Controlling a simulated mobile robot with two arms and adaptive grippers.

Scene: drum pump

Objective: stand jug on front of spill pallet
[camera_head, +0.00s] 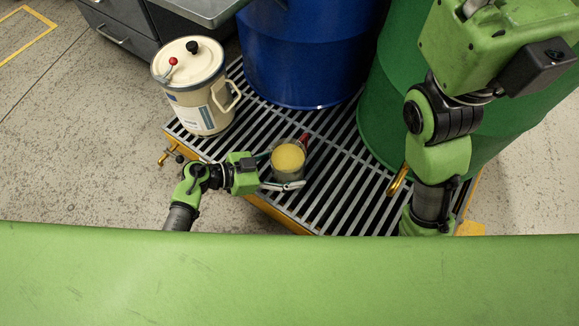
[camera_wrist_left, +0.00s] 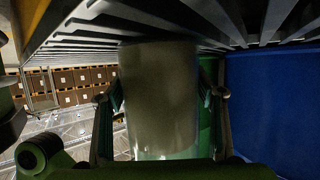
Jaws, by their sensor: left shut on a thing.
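The jug (camera_head: 288,160) is a small clear cylinder with yellow contents and a red part at its upper right. It is over the front part of the slatted spill pallet (camera_head: 335,205). My left gripper (camera_head: 283,173) is shut around the jug's sides. In the left wrist view, the jug (camera_wrist_left: 160,100) appears inverted between the two fingers (camera_wrist_left: 165,108), with its base at or very near the slats (camera_wrist_left: 190,22). I cannot tell if it touches them. My right arm shows at the right, but its fingers are out of view.
A blue drum (camera_head: 300,50) and a green drum (camera_head: 385,110) stand at the back of the pallet. A cream lidded container (camera_head: 203,105) with a handle stands at its left. A brass tap (camera_head: 398,182) sticks out low by the green drum. Bare slats lie right of the jug.

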